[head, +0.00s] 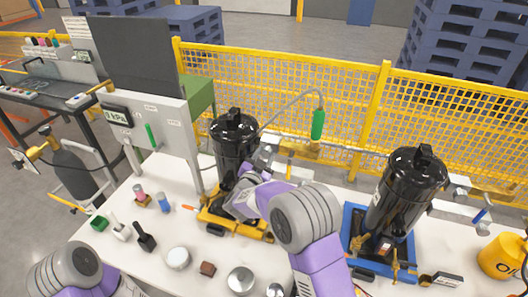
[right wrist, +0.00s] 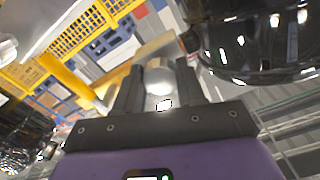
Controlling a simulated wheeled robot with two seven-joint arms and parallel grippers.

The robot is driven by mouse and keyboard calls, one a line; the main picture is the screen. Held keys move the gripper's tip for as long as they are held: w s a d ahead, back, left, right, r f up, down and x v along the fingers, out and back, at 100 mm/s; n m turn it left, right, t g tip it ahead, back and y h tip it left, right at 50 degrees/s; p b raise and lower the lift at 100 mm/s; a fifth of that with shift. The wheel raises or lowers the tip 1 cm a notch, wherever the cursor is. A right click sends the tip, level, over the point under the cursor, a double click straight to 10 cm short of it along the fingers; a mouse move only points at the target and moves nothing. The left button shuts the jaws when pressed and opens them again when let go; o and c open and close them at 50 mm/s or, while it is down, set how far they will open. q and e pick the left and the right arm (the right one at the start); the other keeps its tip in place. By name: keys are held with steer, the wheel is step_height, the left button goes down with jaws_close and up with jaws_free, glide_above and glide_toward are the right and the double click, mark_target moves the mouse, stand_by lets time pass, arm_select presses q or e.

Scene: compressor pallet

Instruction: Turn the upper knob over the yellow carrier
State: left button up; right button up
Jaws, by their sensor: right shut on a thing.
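The yellow carrier (head: 252,229) stands on the white table with a black cylinder (head: 233,140) upright on it. My right arm reaches across in front of it, and its wrist hides the lower part of the cylinder. In the right wrist view, my right gripper (right wrist: 160,87) is shut on a silvery round knob (right wrist: 158,76), which sits between its two dark fingers beside a glossy black cylinder. In the head view the arm mostly hides this contact. My left arm shows at the lower left; its gripper is out of view.
A second black cylinder (head: 405,190) stands on a blue carrier (head: 352,220) at the right. A grey pipe with a green handle (head: 318,124) rises behind. Round metal pieces (head: 241,280) and small blocks lie at the front. A yellow mesh fence (head: 290,95) closes the back.

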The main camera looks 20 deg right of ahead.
steer(key=shift+n+p, duration=0.4)
steer(key=shift+n, duration=0.2)
steer(key=o, duration=1.1)
steer(key=shift+c, duration=0.2)
steer(key=v, duration=0.7)
steer(key=shift+s+a, duration=0.15)
steer(key=shift+s, duration=0.1)
